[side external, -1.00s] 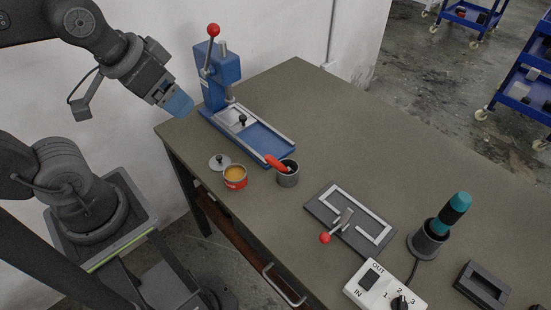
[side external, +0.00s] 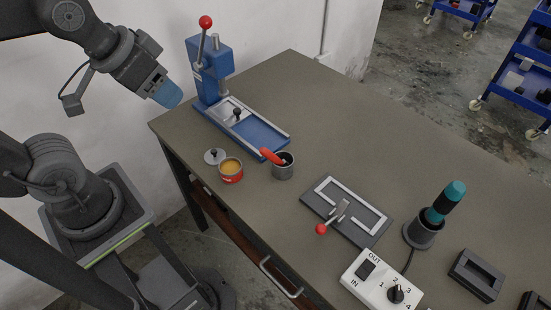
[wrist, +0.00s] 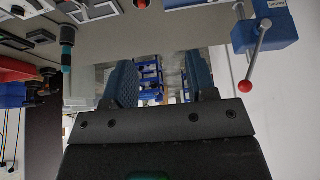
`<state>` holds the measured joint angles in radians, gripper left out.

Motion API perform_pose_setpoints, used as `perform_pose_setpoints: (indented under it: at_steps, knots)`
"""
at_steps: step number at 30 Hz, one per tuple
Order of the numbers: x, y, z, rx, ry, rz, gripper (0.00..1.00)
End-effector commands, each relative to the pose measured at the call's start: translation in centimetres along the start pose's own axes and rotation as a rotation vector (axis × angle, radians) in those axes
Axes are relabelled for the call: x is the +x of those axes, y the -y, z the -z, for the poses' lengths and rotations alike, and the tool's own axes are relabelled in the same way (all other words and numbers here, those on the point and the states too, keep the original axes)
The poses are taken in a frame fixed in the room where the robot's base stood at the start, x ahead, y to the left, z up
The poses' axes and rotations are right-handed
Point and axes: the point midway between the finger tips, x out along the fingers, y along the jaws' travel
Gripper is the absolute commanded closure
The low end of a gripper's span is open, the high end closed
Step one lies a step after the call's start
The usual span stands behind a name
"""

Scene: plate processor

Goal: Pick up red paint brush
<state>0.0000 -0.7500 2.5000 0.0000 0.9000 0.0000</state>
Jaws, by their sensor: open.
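The red paint brush (side external: 270,156) stands tilted in a dark grey metal cup (side external: 283,168) on the table, its red handle leaning out over the left rim. Its lower end is hidden in the cup. My gripper (side external: 170,96), with blue fingertips, is up at the left, above and away from the brush, beside the blue press. In the wrist view my gripper (wrist: 160,85) shows two blue fingers spread apart with nothing between them. A small red spot near the top edge of the wrist view may be the brush or the tin; I cannot tell.
A blue lever press (side external: 210,70) with a red knob stands behind the cup. An open tin (side external: 231,170) and its lid (side external: 215,156) sit just left of it. The table's back right is clear.

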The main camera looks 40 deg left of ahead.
Motion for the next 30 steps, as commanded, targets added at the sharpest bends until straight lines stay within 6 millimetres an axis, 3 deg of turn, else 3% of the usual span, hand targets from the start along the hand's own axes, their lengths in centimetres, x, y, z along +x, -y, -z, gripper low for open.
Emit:
perform_pose_setpoints:
  at_steps: [4,8,12,18,25,30]
  knots:
    - [0.9,0.0,-0.6,0.033,0.056,0.019,0.48]
    - [3.5,0.4,-2.5,0.149,0.225,0.094,0.48]
    - [6.6,1.6,-5.3,0.358,0.459,0.245,0.48]
    - [9.6,4.0,-7.4,0.709,0.699,0.521,0.48]
    - [12.5,5.3,-6.5,1.171,0.793,0.886,0.48]
    - [15.2,4.0,-4.8,1.541,0.716,1.15,0.48]
